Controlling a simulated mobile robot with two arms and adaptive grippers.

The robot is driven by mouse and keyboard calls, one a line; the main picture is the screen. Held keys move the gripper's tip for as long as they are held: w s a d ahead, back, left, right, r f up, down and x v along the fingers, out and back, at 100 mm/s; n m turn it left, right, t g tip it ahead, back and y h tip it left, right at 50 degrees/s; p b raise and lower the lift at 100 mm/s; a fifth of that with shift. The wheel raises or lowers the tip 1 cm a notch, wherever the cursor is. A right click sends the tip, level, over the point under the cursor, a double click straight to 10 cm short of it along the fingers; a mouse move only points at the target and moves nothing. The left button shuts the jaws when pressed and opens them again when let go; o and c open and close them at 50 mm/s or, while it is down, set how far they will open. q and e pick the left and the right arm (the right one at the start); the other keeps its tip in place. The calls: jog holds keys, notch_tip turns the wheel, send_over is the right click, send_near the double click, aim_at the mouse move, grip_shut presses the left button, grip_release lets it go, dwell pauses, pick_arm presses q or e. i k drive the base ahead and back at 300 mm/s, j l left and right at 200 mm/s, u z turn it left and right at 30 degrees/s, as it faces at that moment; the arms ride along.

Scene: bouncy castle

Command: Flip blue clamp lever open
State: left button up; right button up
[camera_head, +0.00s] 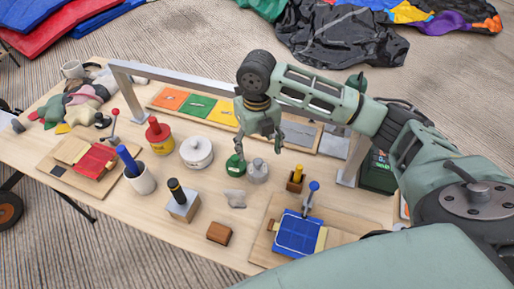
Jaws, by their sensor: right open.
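The blue clamp (299,232) sits on a wooden board (262,243) at the right front of the table. Its lever (308,200) has a blue knob and stands roughly upright behind the blue pad. My right gripper (259,150) comes in from the right and hangs with its fingers pointing down, behind and to the left of the lever. It is open and empty, apart from the lever. Whether it touches the green weight below it is unclear. My left gripper is not in view.
A small wooden holder with a yellow peg (297,178) stands close behind the lever. Green (236,166) and grey (258,171) weights stand below the gripper. A red clamp (93,160) is at the left. A metal frame (190,77) spans the table's back.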

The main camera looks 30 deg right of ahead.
aim_at(314, 185)
jog(key=k+j, duration=0.5)
jog(key=k, duration=0.2)
jog(key=k+j, duration=0.5)
jog(key=k, duration=0.15)
